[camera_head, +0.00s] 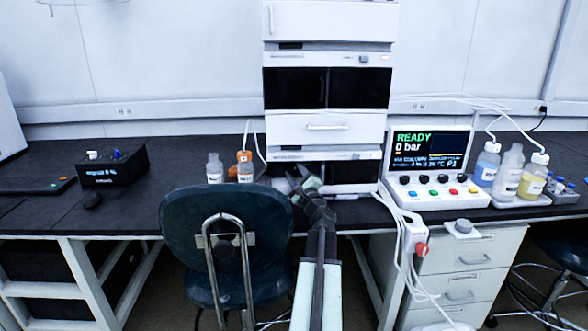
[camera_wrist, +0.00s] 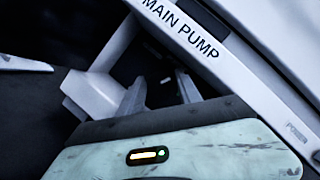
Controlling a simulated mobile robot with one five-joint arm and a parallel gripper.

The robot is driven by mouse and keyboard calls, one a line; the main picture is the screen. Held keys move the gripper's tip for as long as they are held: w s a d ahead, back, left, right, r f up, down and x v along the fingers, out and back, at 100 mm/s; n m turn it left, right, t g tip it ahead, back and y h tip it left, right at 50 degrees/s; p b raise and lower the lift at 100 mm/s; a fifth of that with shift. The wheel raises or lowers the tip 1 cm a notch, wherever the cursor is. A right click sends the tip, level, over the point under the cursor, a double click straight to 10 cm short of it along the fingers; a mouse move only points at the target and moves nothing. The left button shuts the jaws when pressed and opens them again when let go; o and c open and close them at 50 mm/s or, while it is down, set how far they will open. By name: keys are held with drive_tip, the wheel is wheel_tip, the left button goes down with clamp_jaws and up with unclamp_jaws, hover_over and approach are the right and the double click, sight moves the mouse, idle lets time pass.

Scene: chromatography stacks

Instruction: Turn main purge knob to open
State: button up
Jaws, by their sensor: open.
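The main pump module (camera_wrist: 200,38) fills the upper right of the wrist view, tilted, with its "MAIN PUMP" label readable. In the head view it appears to be the lowest part of the stack (camera_head: 325,153). My gripper (camera_wrist: 160,90) is open in front of a dark area below the label strip. It also shows in the head view (camera_head: 303,182), at the foot of the stack. The main purge knob cannot be made out with certainty; a pale grey block beside the left finger may be it or part of my gripper. Nothing is clearly held between the fingers.
A blue chair (camera_head: 225,235) stands before the bench, left of my arm. Two small bottles (camera_head: 244,167) stand left of the stack. A control console (camera_head: 433,170) reads "READY 0 bar" on the right, beside solvent bottles (camera_head: 510,170). The bench's left-middle is mostly clear.

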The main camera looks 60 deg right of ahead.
drive_tip(key=shift+w+d, duration=0.15)
drive_tip(key=shift+w, duration=0.05)
clamp_jaws()
drive_tip(key=shift+w+f+m+h+b, duration=0.1)
drive_tip(key=shift+f+m+h+b, duration=0.15)
drive_tip(key=shift+m+h+b, duration=0.55)
drive_tip(key=m, duration=0.3)
drive_tip(key=m+h+b, duration=0.1)
drive_tip(key=shift+r+g, duration=0.25)
drive_tip(key=shift+g, duration=0.15)
unclamp_jaws()
